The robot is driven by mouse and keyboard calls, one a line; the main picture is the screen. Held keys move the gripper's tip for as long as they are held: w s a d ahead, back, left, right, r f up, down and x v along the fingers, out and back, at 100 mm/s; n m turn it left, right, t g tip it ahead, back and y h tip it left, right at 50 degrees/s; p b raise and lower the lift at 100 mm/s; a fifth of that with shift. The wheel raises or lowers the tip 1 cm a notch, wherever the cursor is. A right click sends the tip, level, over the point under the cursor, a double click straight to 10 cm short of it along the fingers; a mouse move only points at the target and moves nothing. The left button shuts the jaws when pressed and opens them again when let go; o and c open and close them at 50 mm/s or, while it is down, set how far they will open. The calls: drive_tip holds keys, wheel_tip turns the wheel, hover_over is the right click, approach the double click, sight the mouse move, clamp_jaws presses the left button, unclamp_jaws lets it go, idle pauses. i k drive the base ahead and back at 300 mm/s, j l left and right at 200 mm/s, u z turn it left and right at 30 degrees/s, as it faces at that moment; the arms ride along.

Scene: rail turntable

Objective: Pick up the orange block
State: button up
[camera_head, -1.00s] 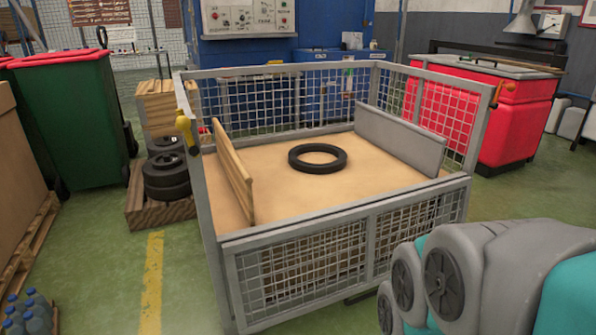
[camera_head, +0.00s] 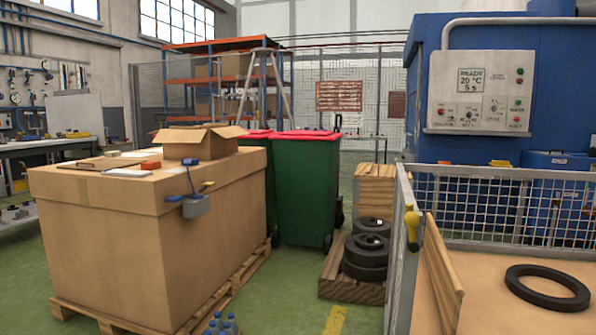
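A small orange block (camera_head: 150,165) lies on top of a large cardboard box (camera_head: 110,235), left of the middle of the head view. It is small in the picture. A white flat piece (camera_head: 127,173) lies just in front of it, and a brown flat piece (camera_head: 98,163) lies to its left. An open small carton (camera_head: 198,143) stands behind it to the right. My gripper is not in view.
The large box stands on a wooden pallet (camera_head: 240,277). A grey holder (camera_head: 195,205) with blue and yellow handles hangs on its edge. Green bins (camera_head: 304,190) stand behind. A mesh cage (camera_head: 405,215) with a black ring (camera_head: 548,288) stands right. Green floor shows between.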

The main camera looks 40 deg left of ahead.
sight(151, 165)
drive_tip(key=u, duration=2.2)
drive_tip(key=i+j, duration=0.2)
drive_tip(key=i, duration=0.35)
drive_tip(key=i+j+u, duration=0.15)
drive_tip(key=i, duration=0.35)
drive_tip(key=i+j, duration=0.2)
drive_tip(key=i, duration=0.35)
